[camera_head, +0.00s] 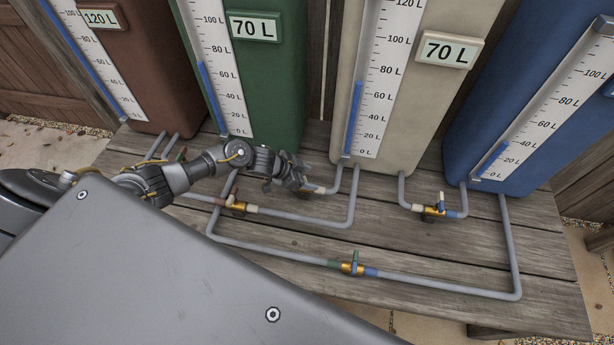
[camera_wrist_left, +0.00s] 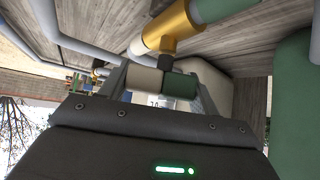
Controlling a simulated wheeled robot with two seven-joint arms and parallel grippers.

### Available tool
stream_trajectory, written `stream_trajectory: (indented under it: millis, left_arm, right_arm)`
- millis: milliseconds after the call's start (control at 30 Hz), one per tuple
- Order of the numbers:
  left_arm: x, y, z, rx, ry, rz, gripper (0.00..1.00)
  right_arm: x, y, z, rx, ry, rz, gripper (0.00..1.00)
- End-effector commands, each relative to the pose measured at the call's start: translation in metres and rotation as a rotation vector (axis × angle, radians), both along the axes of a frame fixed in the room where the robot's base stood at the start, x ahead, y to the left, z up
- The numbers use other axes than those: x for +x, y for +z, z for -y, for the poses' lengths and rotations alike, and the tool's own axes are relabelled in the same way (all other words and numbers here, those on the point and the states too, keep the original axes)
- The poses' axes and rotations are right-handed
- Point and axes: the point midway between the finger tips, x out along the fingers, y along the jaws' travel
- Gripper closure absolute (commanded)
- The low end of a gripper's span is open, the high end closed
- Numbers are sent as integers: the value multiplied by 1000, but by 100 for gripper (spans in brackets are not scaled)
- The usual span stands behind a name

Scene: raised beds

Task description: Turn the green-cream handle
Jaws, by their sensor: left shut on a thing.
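The green-cream handle (camera_wrist_left: 162,83) is a short bar, cream on its left end and green on its right, under a brass valve (camera_wrist_left: 170,26) in the left wrist view. My left gripper (camera_wrist_left: 160,90) is shut on the handle, with a finger at each end side of it. In the head view my left gripper (camera_head: 297,179) is low over the pipe between the green tank (camera_head: 270,75) and the cream tank (camera_head: 430,95). It hides the handle and valve there; only a cream collar (camera_head: 319,189) shows beside it. My right gripper is not in view.
Other brass valves with handles sit close by: a red-brown and cream one (camera_head: 237,206), a cream and blue one (camera_head: 435,211) and a green and blue one (camera_head: 352,268). Grey pipes run low over the wooden deck (camera_head: 440,255). A brown tank (camera_head: 150,75) and a blue tank (camera_head: 510,70) stand behind.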

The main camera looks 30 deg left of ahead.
Motion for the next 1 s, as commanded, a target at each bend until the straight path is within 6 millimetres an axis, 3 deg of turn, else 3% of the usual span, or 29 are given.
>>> stream_trajectory:
  millis: [500,733,1000]
  left_arm:
    - [-2,-3,1,2,-378,3,61]
    - [-4,-1,2,1,-462,1,61]
    - [-5,0,2,2,-493,1,61]
  right_arm:
    - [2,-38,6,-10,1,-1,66]
    - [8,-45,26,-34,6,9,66]
    - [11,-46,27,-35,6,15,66]
